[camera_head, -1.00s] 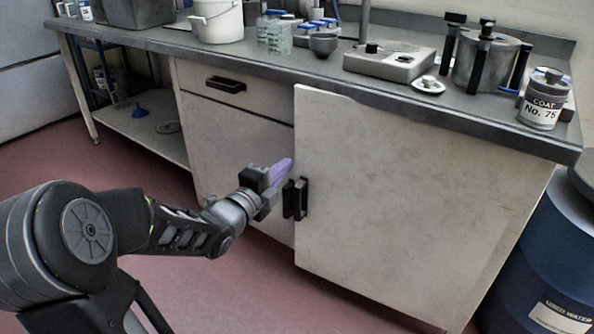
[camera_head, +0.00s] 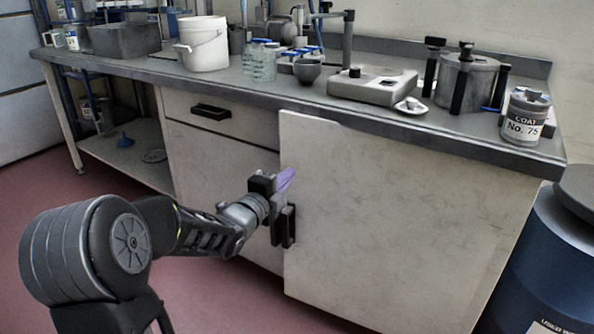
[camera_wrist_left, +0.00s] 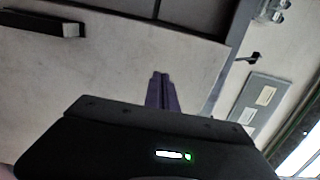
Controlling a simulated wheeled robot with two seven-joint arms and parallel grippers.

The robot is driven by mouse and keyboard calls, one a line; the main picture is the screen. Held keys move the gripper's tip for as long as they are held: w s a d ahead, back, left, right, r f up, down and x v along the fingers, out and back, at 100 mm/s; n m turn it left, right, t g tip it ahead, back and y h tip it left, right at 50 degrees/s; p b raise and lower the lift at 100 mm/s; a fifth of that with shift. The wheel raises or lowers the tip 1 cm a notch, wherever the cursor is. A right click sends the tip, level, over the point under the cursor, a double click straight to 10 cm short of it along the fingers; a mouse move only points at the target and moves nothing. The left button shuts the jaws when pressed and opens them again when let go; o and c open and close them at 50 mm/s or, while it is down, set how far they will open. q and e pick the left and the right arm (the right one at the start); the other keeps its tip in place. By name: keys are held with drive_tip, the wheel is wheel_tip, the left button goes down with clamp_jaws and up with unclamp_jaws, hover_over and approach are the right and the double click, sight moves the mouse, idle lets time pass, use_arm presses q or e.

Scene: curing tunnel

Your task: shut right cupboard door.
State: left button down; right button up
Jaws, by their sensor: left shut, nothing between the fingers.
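The right cupboard door (camera_head: 400,215) is a large pale panel under the counter. Its upper left corner overlaps the counter's front edge, so it stands somewhat open. Dark upright handles (camera_head: 283,226) show at its left edge. My left gripper (camera_head: 286,180) has purple fingers shut with nothing between them. In the head view the fingertips overlap the door's left edge, just above the handles; I cannot tell whether they touch it. In the left wrist view the shut fingers (camera_wrist_left: 163,92) point at pale panelling, and a dark handle (camera_wrist_left: 42,23) shows at upper left. My right gripper is not in view.
A drawer (camera_head: 220,115) and another pale front lie left of the door. The grey counter (camera_head: 300,99) above carries a white bucket (camera_head: 203,45), a hotplate (camera_head: 372,87), a metal pot (camera_head: 467,80) and a labelled can (camera_head: 525,118). A blue drum (camera_head: 545,260) stands at the right.

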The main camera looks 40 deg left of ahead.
sight(301, 158)
use_arm(q)
drive_tip(key=w, duration=0.3)
drive_tip(key=w+b, duration=0.1)
drive_tip(key=w, duration=0.1)
drive_tip(key=shift+w+a, duration=0.35)
drive_tip(key=shift+w, duration=0.15)
drive_tip(key=shift+w+a+r, duration=0.1)
drive_tip(key=shift+w+a, duration=0.05)
drive_tip(key=shift+w, duration=0.15)
drive_tip(key=w, duration=0.1)
drive_tip(key=w+m+h, duration=0.1)
drive_tip(key=w, duration=0.1)
drive_tip(key=w+a+h, duration=0.1)
drive_tip(key=w, duration=0.1)
drive_tip(key=shift+r, duration=0.3)
drive_tip(key=shift+d, duration=0.1)
drive_tip(key=shift+w+d, duration=0.1)
